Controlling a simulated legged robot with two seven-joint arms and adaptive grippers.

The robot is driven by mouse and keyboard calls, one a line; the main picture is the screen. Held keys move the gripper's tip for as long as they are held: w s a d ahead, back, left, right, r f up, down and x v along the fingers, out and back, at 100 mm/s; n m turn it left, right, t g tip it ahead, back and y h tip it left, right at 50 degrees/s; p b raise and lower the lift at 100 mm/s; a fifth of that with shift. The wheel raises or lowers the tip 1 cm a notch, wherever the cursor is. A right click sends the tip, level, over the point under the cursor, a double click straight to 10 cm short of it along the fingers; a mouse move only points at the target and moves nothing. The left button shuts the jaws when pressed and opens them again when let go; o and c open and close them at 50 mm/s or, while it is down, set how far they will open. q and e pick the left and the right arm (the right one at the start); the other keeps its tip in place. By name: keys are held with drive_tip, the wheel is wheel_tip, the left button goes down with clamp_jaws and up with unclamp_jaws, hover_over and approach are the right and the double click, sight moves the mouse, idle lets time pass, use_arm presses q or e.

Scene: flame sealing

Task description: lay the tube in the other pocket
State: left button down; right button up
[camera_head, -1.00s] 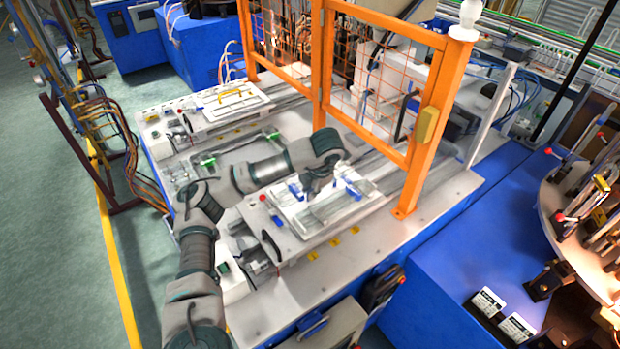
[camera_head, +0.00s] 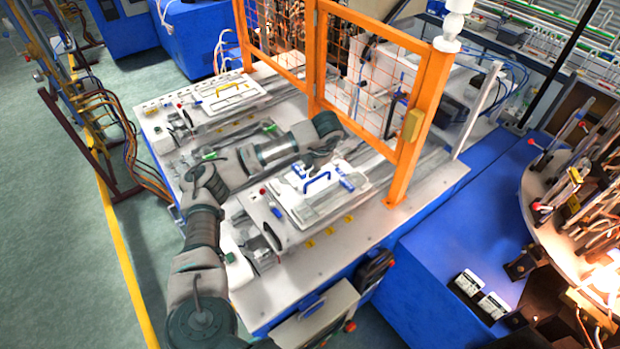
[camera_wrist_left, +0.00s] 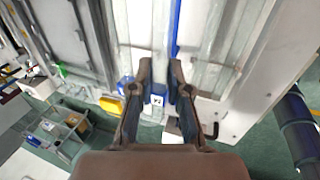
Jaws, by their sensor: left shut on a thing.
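My left gripper (camera_head: 312,162) hangs over the back edge of the white fixture plate (camera_head: 335,208) in the head view. In the left wrist view its two dark fingers (camera_wrist_left: 160,80) are a little apart, around a pale, clear tube that is hard to make out against the white plate. Pale lengthwise pockets (camera_wrist_left: 208,45) lie below and beyond the fingers, beside a blue bar. I cannot tell which pocket is empty. In the head view the tube is hidden or too small to tell. My right gripper is in neither view.
A blue handle (camera_head: 316,183) and blue clamps stand on the fixture. An orange mesh guard frame (camera_head: 407,150) rises behind and right of it. A second white plate with a yellow handle (camera_head: 232,88) lies farther back.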

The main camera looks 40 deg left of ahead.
use_arm(q)
drive_tip(key=w+a+p, duration=0.1)
drive_tip(key=a, duration=0.1)
drive_tip(key=w+a+p, duration=0.1)
drive_tip(key=a, duration=0.1)
drive_tip(key=shift+w, duration=0.15)
drive_tip(key=shift+w+a+f+p, duration=0.15)
drive_tip(key=shift+a+f+p, duration=0.1)
drive_tip(key=shift+a+p, duration=0.1)
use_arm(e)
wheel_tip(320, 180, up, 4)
use_arm(q)
drive_tip(key=b, duration=0.4)
hover_over(305, 180)
drive_tip(key=shift+d+f, duration=0.1)
drive_tip(key=shift+f, duration=2.65)
drive_tip(key=shift+f+b, duration=0.5)
drive_tip(key=shift+f, duration=0.4)
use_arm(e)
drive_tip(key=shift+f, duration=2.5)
use_arm(q)
drive_tip(key=shift+f, duration=0.2)
drive_tip(key=c, duration=1.1)
unclamp_jaws()
drive_tip(key=shift+c, duration=0.2)
drive_tip(key=shift+o, duration=0.5)
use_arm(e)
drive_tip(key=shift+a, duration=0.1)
use_arm(q)
drive_tip(key=shift+f, duration=0.1)
